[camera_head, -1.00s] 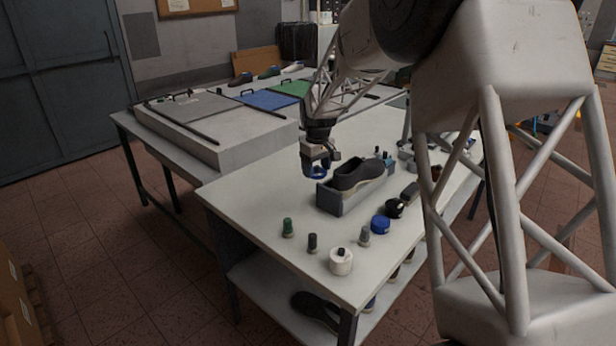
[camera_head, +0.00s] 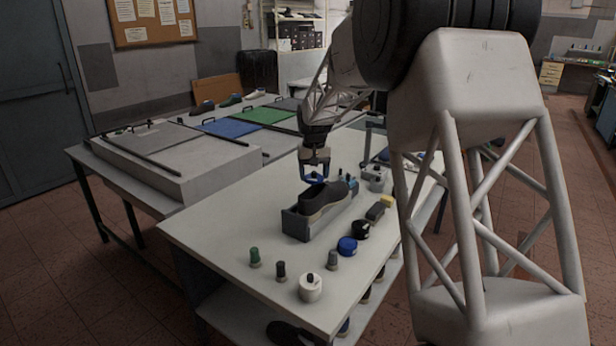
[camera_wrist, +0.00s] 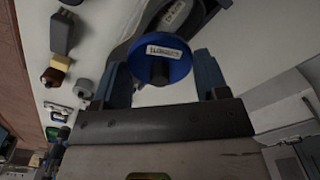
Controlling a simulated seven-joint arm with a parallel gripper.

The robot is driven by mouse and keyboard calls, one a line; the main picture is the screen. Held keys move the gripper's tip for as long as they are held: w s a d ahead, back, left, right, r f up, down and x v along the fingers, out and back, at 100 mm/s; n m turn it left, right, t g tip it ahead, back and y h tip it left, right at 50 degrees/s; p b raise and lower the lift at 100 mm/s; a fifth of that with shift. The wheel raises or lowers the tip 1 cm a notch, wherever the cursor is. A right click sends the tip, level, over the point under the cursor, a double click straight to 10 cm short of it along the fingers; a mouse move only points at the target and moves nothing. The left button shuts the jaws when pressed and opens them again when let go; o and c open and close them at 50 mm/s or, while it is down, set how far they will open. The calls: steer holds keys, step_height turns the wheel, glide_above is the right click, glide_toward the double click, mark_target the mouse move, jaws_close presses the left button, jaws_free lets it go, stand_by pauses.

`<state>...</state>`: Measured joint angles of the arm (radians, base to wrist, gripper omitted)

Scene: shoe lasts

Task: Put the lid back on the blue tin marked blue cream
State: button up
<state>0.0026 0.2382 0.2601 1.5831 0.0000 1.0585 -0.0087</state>
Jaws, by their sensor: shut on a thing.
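My gripper (camera_head: 314,170) is shut on a round blue lid (camera_wrist: 140,66). The lid has a dark knob and a white label, too small to read surely, and it faces the wrist camera between the two blue fingers. In the head view the gripper hangs above the dark shoe (camera_head: 312,203), well clear of the table. A round blue tin (camera_head: 347,246) stands on the table, right of and nearer than the shoe. Its marking cannot be read, and I cannot tell clearly what its top looks like.
The shoe sits in a grey cradle (camera_head: 294,224). A black tin (camera_head: 360,230) stands beside the blue one. The table's left part is clear.

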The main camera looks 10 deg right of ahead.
mark_target(321, 180)
steer(key=shift+s+d+f+n, duration=1)
steer(key=shift+s+n, duration=0.2)
steer(key=shift+n, duration=0.1)
steer(key=s+d+f+n, duration=0.2)
steer(key=s+n, duration=0.1)
steer(key=s+d+f+n, duration=0.2)
steer(key=s+f+n, duration=0.1)
steer(key=s+n, duration=0.1)
steer(key=s+d+f+n, duration=0.2)
steer(key=s+n, duration=0.1)
steer(key=shift+s+d+f+n, duration=0.15)
steer(key=shift+s+d+n, duration=0.1)
steer(key=shift+d+n, duration=0.05)
steer(key=shift+f, duration=0.25)
steer(key=shift+f, duration=2.9)
steer(key=shift+f, duration=0.25)
stand_by(0.3)
steer(key=o, duration=1)
steer(key=shift+o, duration=0.2)
steer(key=shift+r, duration=0.1)
